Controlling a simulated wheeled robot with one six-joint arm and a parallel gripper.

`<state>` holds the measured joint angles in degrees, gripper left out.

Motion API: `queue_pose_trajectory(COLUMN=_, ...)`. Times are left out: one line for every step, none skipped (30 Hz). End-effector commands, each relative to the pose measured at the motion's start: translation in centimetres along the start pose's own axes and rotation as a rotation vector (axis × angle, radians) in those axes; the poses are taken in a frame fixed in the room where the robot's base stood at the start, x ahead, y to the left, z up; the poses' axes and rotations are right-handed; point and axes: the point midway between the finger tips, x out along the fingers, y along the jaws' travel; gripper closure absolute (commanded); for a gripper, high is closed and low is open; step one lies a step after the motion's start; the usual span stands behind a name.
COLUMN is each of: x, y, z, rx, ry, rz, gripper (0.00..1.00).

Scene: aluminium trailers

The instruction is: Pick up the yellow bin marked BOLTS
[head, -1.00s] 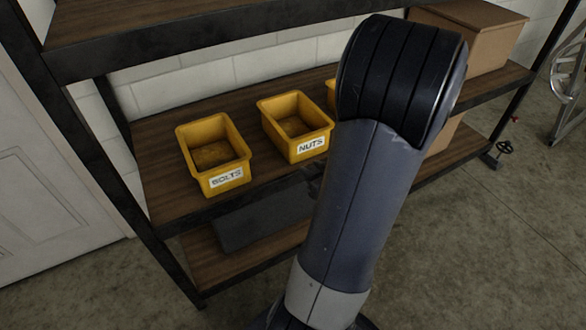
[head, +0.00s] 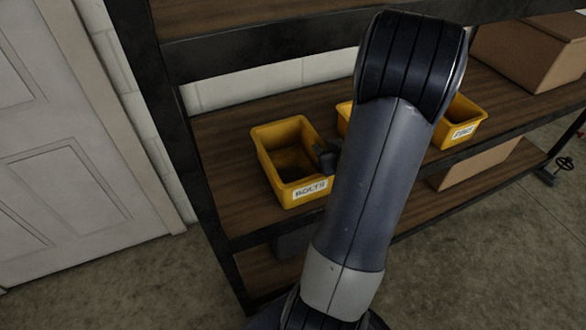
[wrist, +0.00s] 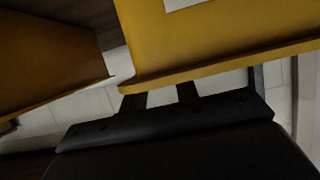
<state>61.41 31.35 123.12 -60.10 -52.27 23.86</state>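The yellow bin marked BOLTS (head: 268,155) stands upright on the brown shelf at centre left in the head view; its inside looks empty. Part of my dark gripper (head: 327,157) shows at the bin's right side, near the front corner; my arm hides the rest. In the wrist view a yellow bin (wrist: 225,40), likely the same one, fills the upper right, with a piece of white label at the top edge. Two dark prongs of my gripper (wrist: 161,97) reach to its rim edge. Whether they grip the rim cannot be told.
A second yellow bin (head: 343,113) is mostly hidden behind my arm; a yellow bin edge also shows at left in the wrist view (wrist: 45,65). A third labelled yellow bin (head: 460,118) stands farther right. Cardboard boxes (head: 530,50) are beyond. An upper shelf (head: 260,40) overhangs the bins.

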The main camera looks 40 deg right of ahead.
Motion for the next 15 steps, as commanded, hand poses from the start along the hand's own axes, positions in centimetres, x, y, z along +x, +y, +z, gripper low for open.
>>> queue_pose_trajectory(x=1.0, y=-0.1, z=0.1, rx=-0.002, ry=-0.001, rz=-0.004, gripper=0.71)
queue_pose_trajectory(x=1.4, y=-0.1, z=0.2, rx=-0.001, ry=-0.002, rz=-0.004, gripper=0.71)
queue_pose_trajectory(x=1.9, y=0.0, z=0.1, rx=-0.001, ry=-0.001, rz=-0.003, gripper=0.71)
queue_pose_trajectory(x=2.2, y=0.0, z=0.1, rx=-0.002, ry=0.000, rz=-0.003, gripper=0.71)
queue_pose_trajectory(x=2.4, y=0.0, z=0.1, rx=-0.002, ry=0.000, rz=-0.003, gripper=0.71)
queue_pose_trajectory(x=2.6, y=0.0, z=0.1, rx=-0.001, ry=0.000, rz=-0.002, gripper=0.71)
queue_pose_trajectory(x=2.7, y=0.0, z=0.0, rx=0.000, ry=0.000, rz=-0.001, gripper=0.71)
queue_pose_trajectory(x=2.8, y=0.0, z=0.0, rx=0.000, ry=0.000, rz=0.000, gripper=0.71)
queue_pose_trajectory(x=2.8, y=0.0, z=0.0, rx=0.000, ry=0.000, rz=0.000, gripper=0.71)
queue_pose_trajectory(x=2.8, y=0.1, z=0.0, rx=0.000, ry=0.000, rz=0.000, gripper=0.71)
queue_pose_trajectory(x=2.8, y=0.1, z=0.0, rx=0.000, ry=0.000, rz=0.001, gripper=0.71)
queue_pose_trajectory(x=2.8, y=0.1, z=0.0, rx=0.000, ry=0.000, rz=0.001, gripper=0.71)
queue_pose_trajectory(x=2.8, y=0.1, z=0.0, rx=0.000, ry=0.000, rz=0.001, gripper=0.71)
queue_pose_trajectory(x=2.8, y=0.1, z=0.0, rx=0.000, ry=0.000, rz=0.001, gripper=0.72)
queue_pose_trajectory(x=2.8, y=0.1, z=0.0, rx=0.000, ry=0.000, rz=0.000, gripper=0.75)
